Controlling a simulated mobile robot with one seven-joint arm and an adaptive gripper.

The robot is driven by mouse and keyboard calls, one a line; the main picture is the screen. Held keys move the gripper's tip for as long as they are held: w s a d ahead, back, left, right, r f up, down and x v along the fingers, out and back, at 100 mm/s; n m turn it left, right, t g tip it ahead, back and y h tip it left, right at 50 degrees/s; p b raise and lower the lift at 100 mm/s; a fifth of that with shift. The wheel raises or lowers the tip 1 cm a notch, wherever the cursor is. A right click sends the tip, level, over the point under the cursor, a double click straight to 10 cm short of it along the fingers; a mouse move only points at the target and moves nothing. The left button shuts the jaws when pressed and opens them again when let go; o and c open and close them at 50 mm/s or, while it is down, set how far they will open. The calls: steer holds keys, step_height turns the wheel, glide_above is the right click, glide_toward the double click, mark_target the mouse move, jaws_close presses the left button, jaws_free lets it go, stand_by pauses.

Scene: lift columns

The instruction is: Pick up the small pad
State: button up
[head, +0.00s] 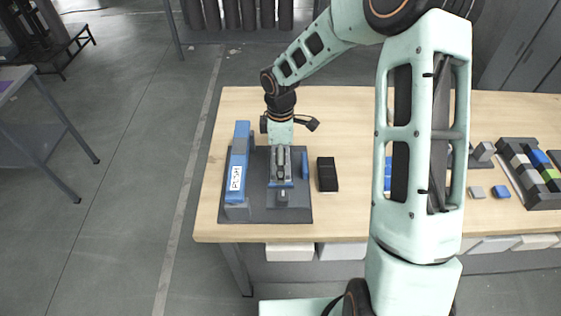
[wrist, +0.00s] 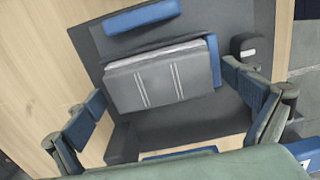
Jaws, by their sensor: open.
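My gripper (head: 281,168) points down over a dark grey fixture (head: 262,215) on the wooden table. In the wrist view its two blue-padded fingers (wrist: 160,100) are open and apart. Between and beyond them lies a grey block (wrist: 150,82) with two pairs of light lines, with a blue part (wrist: 214,60) at its edge; nothing is gripped. A small blue bar (head: 306,165) lies on the fixture's right side and also shows at the top of the wrist view (wrist: 142,17). I cannot tell for sure which piece is the small pad.
A raised blue bar marked PUSH (head: 238,165) stands along the fixture's left side. A black box (head: 327,174) sits just right of the fixture. Farther right are small grey and blue blocks (head: 501,191) and a dark tray (head: 543,199). Bare tabletop lies in front of the black box.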

steer(key=shift+c, duration=0.3)
steer(key=c, duration=1.3)
steer(key=shift+r, duration=0.15)
steer(key=shift+w+r, duration=0.1)
steer(key=shift+r, duration=0.1)
steer(key=s+r, duration=0.1)
steer(key=r, duration=0.1)
steer(key=s+r, duration=0.2)
steer(key=r, duration=0.1)
steer(key=s+d+r+b, duration=0.1)
steer(key=r, duration=0.1)
steer(key=shift+s+d+r, duration=0.1)
steer(key=shift+s+r, duration=0.1)
steer(key=shift+r, duration=0.2)
steer(key=s+d+r, duration=0.2)
steer(key=s+r, duration=0.3)
steer(key=s, duration=0.4)
steer(key=shift+s+r+p, duration=0.2)
steer(key=shift+r+p, duration=2.65)
steer(key=shift+r, duration=0.45)
